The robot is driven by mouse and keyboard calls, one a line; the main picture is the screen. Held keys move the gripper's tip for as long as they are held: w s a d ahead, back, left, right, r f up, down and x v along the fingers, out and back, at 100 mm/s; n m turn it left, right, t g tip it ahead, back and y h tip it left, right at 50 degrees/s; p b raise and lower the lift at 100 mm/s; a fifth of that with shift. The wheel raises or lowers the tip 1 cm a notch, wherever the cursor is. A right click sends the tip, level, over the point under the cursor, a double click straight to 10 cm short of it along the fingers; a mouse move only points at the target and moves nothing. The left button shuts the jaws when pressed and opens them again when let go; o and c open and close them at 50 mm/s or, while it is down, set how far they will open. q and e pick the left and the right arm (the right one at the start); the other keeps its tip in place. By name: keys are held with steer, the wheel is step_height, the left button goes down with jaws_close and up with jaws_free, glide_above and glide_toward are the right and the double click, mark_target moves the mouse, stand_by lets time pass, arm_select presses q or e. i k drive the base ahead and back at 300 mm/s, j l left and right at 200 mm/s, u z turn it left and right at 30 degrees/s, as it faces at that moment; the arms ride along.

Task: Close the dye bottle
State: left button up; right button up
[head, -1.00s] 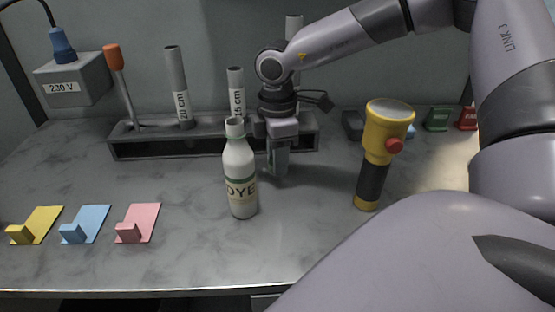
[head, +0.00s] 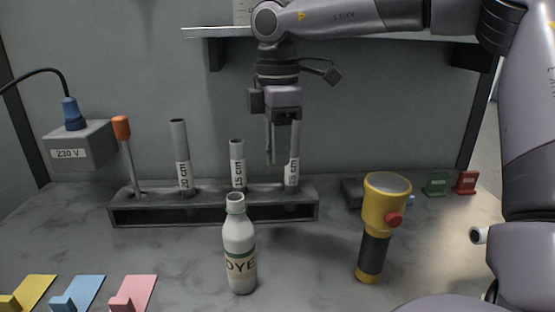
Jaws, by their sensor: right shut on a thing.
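The dye bottle (head: 239,247) stands upright on the table in the middle of the head view. It is white with a green band and a DYE label, and its grey mouth is open with no cap on it. My left gripper is not in view.
A dark rack (head: 215,213) with several upright tubes stands behind the bottle. A yellow torch (head: 384,212) stands to the right. Coloured cards lie at the front left, and a grey 230 V box (head: 82,146) is at the back left. A shelf (head: 225,32) hangs above.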

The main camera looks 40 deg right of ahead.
mark_target(238, 230)
steer(key=k+j, duration=0.75)
steer(key=j, duration=0.2)
